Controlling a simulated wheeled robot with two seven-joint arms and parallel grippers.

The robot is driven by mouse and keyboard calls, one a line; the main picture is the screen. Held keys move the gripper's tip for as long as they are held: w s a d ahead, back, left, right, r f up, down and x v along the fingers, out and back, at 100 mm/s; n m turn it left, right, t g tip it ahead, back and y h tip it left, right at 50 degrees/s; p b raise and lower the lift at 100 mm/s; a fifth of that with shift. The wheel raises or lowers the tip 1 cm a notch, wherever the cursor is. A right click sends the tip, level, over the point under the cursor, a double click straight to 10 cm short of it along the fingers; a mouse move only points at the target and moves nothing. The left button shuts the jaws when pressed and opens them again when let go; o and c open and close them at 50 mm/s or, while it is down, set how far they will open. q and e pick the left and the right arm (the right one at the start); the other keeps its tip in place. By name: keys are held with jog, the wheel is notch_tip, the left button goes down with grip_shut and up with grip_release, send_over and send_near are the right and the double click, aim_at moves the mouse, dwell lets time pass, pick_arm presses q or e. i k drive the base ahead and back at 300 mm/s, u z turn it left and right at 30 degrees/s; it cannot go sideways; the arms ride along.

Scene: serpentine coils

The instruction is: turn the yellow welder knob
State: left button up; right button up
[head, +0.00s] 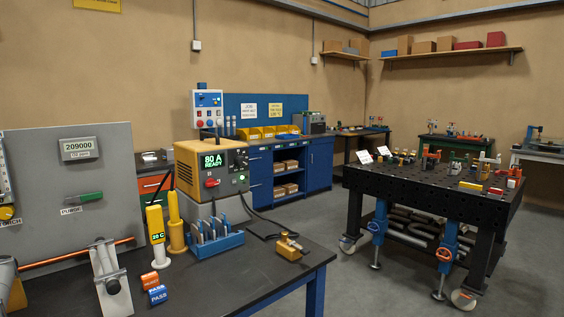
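The yellow welder (203,158) stands on the dark bench at the left-centre. Its front shows a green display reading "80 A READY". Below the display is a small red knob (212,183), which looks like the welder's knob. Its exact setting is too small to read. Neither of my grippers is in view, and nothing is touching the knob.
In front of the welder are a blue rack (217,245), yellow bottle-like tools (176,222) and a small brass block (292,247). A grey panel (80,165) with a green-handled valve stands left. A black perforated table (420,185) stands right.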

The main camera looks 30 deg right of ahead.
aim_at(240, 160)
jog(key=z, duration=1.75)
jog(key=i, duration=1.7)
jog(key=u, duration=2.55)
